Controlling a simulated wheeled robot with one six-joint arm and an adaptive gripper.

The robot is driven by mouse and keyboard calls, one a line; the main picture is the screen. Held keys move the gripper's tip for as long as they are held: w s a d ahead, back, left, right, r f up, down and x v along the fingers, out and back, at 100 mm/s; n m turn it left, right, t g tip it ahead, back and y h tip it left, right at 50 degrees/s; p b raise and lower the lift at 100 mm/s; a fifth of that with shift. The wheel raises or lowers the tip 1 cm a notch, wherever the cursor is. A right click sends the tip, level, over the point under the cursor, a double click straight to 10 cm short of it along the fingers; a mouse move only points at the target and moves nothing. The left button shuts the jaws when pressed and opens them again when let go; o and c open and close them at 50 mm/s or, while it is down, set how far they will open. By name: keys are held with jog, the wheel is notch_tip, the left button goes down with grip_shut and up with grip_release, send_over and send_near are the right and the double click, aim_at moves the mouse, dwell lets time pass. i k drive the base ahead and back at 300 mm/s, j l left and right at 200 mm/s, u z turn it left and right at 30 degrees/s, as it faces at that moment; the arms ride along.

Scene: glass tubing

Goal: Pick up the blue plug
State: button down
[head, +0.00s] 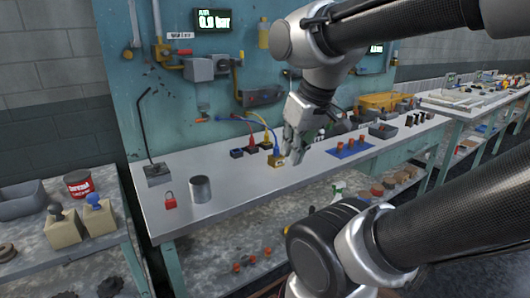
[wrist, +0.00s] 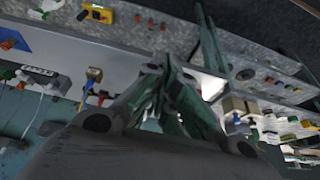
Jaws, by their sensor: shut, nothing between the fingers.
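Several short cables end in small blocks on the workbench (head: 240,185). A small blue-topped piece (head: 93,199) stands on a tan block on the left table. I cannot tell for certain which blue part is the blue plug. My gripper (head: 293,157) is shut and empty, pointing down above the bench, just right of the yellow block. In the wrist view my gripper (wrist: 178,72) shows its fingers together, with the yellow block (wrist: 94,73) to their left.
A blue mat (head: 350,149) with orange pieces lies to the right. A black stand (head: 157,172) is near the wall panel. The bench front between can and gripper is clear.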

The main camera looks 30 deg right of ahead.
aim_at(276, 148)
jog(key=i+l, duration=0.1)
jog(key=l, duration=0.25)
jog(key=i+l, duration=0.1)
jog(key=l, duration=0.25)
jog(key=i+l, duration=0.1)
jog(key=l, duration=0.3)
jog(key=i+l, duration=0.1)
jog(key=l, duration=0.25)
jog(key=i+l, duration=0.15)
jog(key=l, duration=0.2)
